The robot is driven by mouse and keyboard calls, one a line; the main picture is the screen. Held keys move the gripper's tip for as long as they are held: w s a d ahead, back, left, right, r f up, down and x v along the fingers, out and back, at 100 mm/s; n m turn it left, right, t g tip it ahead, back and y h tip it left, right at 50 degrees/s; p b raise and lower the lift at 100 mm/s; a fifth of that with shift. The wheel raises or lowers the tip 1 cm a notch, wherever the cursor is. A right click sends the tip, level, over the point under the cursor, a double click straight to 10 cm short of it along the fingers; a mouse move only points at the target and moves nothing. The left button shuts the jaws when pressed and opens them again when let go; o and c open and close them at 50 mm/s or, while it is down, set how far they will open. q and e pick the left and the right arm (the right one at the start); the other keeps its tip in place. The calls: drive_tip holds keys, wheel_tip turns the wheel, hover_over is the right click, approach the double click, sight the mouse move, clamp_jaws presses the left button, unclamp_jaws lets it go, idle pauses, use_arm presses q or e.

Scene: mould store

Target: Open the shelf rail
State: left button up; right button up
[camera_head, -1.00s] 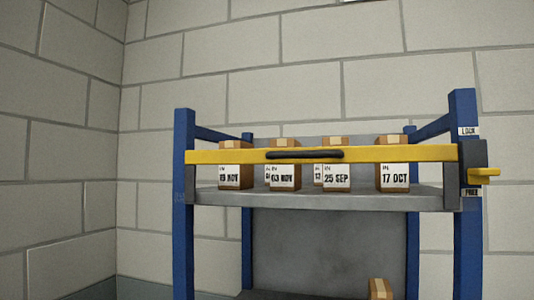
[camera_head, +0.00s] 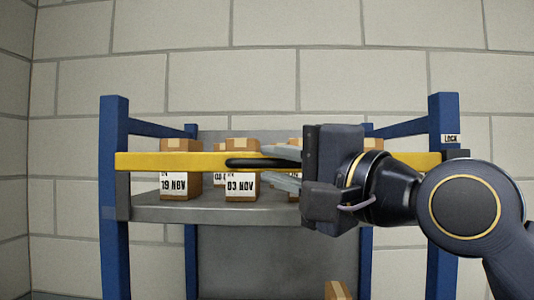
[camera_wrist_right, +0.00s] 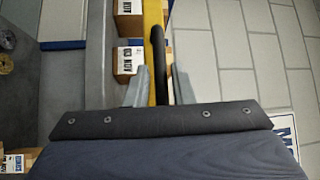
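The yellow shelf rail (camera_head: 175,161) lies level across the front of the blue shelf. Its dark handle (camera_head: 256,162) shows left of my right gripper. My right gripper (camera_head: 280,167) is open, with one finger above the rail and one below, near the handle's right part. In the right wrist view the handle (camera_wrist_right: 159,55) and the rail (camera_wrist_right: 150,20) run between the two spread fingers (camera_wrist_right: 161,88). I cannot tell whether a finger touches the handle. My left gripper is out of view.
Boxes with date labels, such as one marked 19 NOV (camera_head: 180,182) and one marked 03 NOV (camera_head: 241,186), stand on the grey shelf board (camera_head: 215,212) behind the rail. A LOCK label (camera_head: 450,139) is on the right post. Another box (camera_head: 337,290) shows lower down.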

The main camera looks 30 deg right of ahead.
drive_tip(key=shift+x, duration=0.85)
clamp_jaws()
